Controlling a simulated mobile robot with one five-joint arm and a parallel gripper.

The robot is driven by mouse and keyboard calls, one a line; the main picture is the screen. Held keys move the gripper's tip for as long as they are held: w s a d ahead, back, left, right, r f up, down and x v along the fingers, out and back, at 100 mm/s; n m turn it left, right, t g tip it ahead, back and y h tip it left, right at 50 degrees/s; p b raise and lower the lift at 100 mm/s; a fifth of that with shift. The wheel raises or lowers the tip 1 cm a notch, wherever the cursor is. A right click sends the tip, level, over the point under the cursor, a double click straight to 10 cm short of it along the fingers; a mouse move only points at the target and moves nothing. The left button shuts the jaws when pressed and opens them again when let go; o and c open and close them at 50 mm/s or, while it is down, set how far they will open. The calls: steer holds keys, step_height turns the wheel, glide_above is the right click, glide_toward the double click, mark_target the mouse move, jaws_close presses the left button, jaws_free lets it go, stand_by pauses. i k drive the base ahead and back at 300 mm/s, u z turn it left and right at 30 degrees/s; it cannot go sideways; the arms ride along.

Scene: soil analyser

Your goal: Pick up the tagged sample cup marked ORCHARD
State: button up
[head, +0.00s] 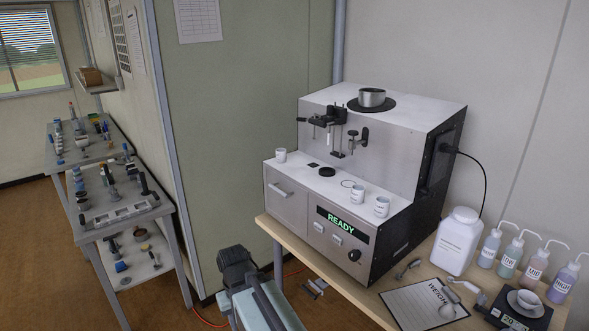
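Three small white cups stand upright on the front ledge of the soil analyser (290,202). One cup (281,156) is at the left end. Two labelled cups, a nearer-middle cup (358,194) and a right cup (382,207), stand close together near the right end. Their dark label marks are too small to read, so I cannot tell which says ORCHARD. Parts of my arm show at the bottom, left of the bench and well below the ledge. I cannot make out my gripper's fingers.
The analyser's display (341,225) reads READY. A metal bowl (372,97) sits on its top. A clipboard (424,304), white jug (457,241), several wash bottles and a scale (512,313) crowd the bench's right. Cluttered shelving (130,222) stands left, with open floor beside it.

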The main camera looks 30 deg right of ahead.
mark_target(281, 153)
steer(key=u, duration=0.05)
steer(key=k, duration=0.2)
steer(key=z, duration=0.6)
steer(key=i, duration=1)
steer(key=u, duration=0.35)
steer(key=k, duration=1.35)
steer(key=u, duration=1.1)
steer(key=i, duration=1.35)
steer(key=u, duration=0.35)
steer(key=i, duration=1.15)
steer(key=z, duration=1.15)
steer(key=i, duration=0.45)
steer(key=z, duration=0.25)
